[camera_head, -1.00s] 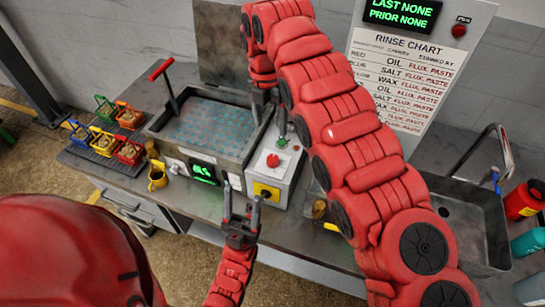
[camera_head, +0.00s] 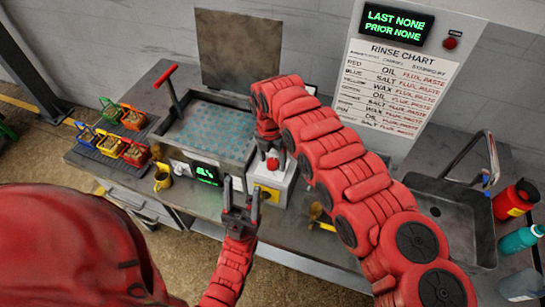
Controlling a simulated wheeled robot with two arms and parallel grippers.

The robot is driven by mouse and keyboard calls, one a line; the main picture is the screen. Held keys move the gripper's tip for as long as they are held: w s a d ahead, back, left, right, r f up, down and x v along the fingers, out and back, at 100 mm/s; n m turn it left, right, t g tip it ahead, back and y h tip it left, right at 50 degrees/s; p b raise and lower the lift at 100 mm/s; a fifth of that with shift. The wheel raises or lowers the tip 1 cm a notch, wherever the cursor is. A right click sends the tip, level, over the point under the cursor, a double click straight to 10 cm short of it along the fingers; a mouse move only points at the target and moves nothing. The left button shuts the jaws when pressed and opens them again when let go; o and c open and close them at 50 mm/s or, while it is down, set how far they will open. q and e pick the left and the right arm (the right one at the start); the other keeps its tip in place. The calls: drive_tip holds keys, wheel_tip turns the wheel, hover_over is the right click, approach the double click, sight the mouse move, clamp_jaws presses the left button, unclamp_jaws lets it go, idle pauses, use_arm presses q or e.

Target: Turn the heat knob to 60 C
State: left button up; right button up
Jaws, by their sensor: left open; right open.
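The red heat knob (camera_head: 273,163) sits on top of the white control box (camera_head: 282,180), right of the bath (camera_head: 213,128). My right gripper (camera_head: 269,148) points down right over the knob, open. Its fingers are small and partly hidden, so I cannot tell whether they touch the knob. A green display (camera_head: 206,174) is on the bath's front; its digits are too blurred to read. My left gripper (camera_head: 241,188) is open and empty in front of the box, fingers pointing up.
Colored baskets (camera_head: 109,146) stand on a rack at the left, with a yellow mug (camera_head: 162,180) near the bath. A red-handled lever (camera_head: 168,75) rises at the bath's left. A sink (camera_head: 450,220) and bottles (camera_head: 518,239) are at the right.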

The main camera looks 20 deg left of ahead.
clamp_jaws()
drive_tip(key=shift+w+f+m+b, duration=0.15)
drive_tip(key=shift+m+b, duration=0.25)
drive_tip(key=shift+b, duration=0.5)
drive_tip(key=m+b, duration=0.8)
drive_tip(key=b, duration=0.4)
drive_tip(key=shift+f+m, duration=0.15)
drive_tip(key=shift+m, duration=0.15)
drive_tip(key=m+b, duration=0.4)
drive_tip(key=m, duration=0.1)
drive_tip(key=shift+y, duration=0.3)
drive_tip(key=m+b, duration=0.2)
drive_tip(key=m, duration=0.1)
drive_tip(key=shift+d, duration=0.1)
drive_tip(key=shift+r+m+b, duration=0.3)
drive_tip(key=shift+m+b, duration=0.55)
drive_tip(key=shift+m, duration=0.25)
unclamp_jaws()
